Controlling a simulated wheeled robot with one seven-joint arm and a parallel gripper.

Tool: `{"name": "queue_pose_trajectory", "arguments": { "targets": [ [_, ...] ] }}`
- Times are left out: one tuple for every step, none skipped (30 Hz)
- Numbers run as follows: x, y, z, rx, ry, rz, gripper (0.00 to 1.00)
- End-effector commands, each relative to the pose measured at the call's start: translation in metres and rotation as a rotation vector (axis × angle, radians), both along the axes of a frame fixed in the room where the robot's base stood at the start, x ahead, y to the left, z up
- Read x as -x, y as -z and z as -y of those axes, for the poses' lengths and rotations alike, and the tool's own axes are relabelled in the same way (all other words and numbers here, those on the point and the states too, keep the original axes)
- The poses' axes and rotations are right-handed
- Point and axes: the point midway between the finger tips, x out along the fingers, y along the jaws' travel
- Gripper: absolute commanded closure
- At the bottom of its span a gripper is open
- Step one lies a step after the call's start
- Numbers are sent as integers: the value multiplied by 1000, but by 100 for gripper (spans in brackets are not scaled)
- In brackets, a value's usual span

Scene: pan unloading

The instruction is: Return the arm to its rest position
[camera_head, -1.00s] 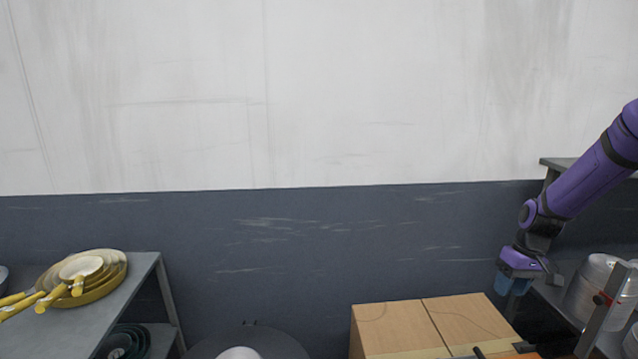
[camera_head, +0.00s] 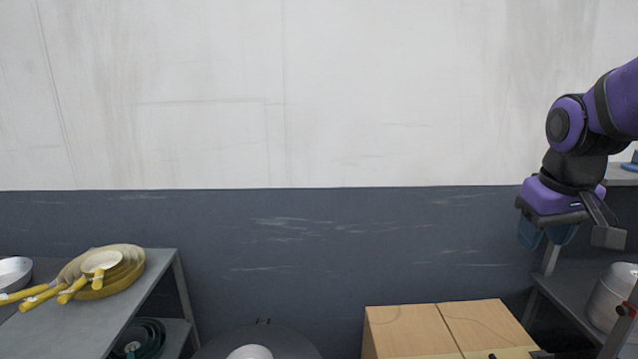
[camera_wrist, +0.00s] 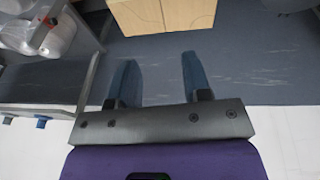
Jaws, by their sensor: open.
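My gripper (camera_head: 546,236) hangs from my purple arm at the right of the head view, fingers pointing down. In the wrist view its two blue fingers (camera_wrist: 154,80) stand apart with nothing between them. The gripper is open and empty. It is in free space, left of and above the right-hand shelf. Much of my arm lies beyond the right edge of the head view.
A grey shelf (camera_head: 575,290) at the right bears a metal pot (camera_head: 606,298). A wooden box (camera_head: 412,330) stands at the lower right. Yellow-handled pans (camera_head: 112,280) lie stacked on the left shelf (camera_head: 98,323). A grey wall is behind.

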Motion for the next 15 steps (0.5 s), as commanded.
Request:
{"name": "queue_pose_trajectory", "arguments": {
  "targets": [
    [12,-9,-7,1,-3,29,56],
    [19,-13,-10,0,0,42,56],
    [28,-18,-14,-4,3,61,56],
    [35,-21,-17,-6,4,73,56],
    [42,-24,-20,-9,5,86,56],
    [51,-29,-24,-16,8,104,56],
    [58,-31,-26,-20,9,118,56],
    [65,-33,-28,-26,9,131,56],
    [74,-37,-31,-33,11,149,56],
    [81,-38,-33,-40,12,162,56],
    [87,-40,-35,-46,13,173,56],
    [95,-42,-37,-56,12,188,56],
    [101,-43,-38,-62,13,199,56],
    [106,-43,-39,-69,14,208,56],
    [112,-44,-41,-77,13,218,56]
  ]
}}
